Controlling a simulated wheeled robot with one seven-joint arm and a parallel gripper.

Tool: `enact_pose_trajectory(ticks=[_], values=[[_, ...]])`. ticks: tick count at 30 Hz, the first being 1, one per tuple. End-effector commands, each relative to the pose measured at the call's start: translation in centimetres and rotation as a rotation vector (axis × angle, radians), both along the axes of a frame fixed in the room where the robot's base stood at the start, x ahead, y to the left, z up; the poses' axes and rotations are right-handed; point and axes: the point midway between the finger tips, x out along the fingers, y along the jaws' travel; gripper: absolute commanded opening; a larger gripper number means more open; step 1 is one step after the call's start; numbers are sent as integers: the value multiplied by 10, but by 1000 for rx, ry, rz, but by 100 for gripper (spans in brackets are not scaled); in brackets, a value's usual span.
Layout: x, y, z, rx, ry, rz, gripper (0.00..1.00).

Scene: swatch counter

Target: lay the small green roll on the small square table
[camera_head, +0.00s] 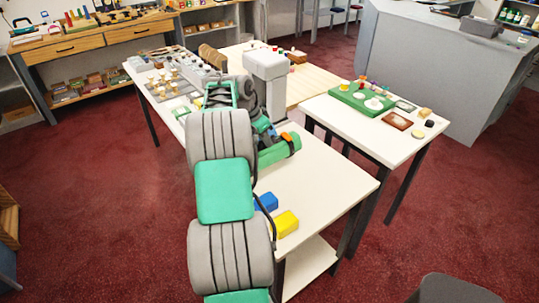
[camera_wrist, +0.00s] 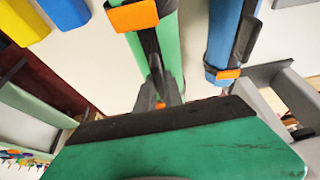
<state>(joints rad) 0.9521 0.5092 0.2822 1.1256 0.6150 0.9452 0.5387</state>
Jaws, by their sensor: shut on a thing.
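The green roll (camera_head: 279,152) has an orange band near one end. It is at the near white counter, beside my arm. In the wrist view the green roll (camera_wrist: 171,48) runs up the middle, with a dark finger against it. My gripper (camera_wrist: 158,80) is shut on it; my arm hides much of the grip in the head view. I cannot tell whether the roll touches the counter. A white-topped table (camera_head: 408,146) at right looks like the small square table.
A blue roll (camera_wrist: 222,45) with an orange band lies close beside the green roll. Blue (camera_head: 266,202) and yellow (camera_head: 286,223) blocks sit on the near counter. The right table holds a green tray (camera_head: 345,97) and small items; its front left is bare.

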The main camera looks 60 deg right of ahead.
Motion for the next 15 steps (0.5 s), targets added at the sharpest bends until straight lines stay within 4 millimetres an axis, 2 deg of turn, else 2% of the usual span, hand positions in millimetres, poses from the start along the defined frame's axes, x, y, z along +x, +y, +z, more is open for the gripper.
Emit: enact_pose_trajectory(ticks=[5,10,15], values=[[-14,-3,-15,-1,0,-1,0],[-13,-3,-42,-1,1,1,0],[-12,-4,-45,-3,-2,1,0]])
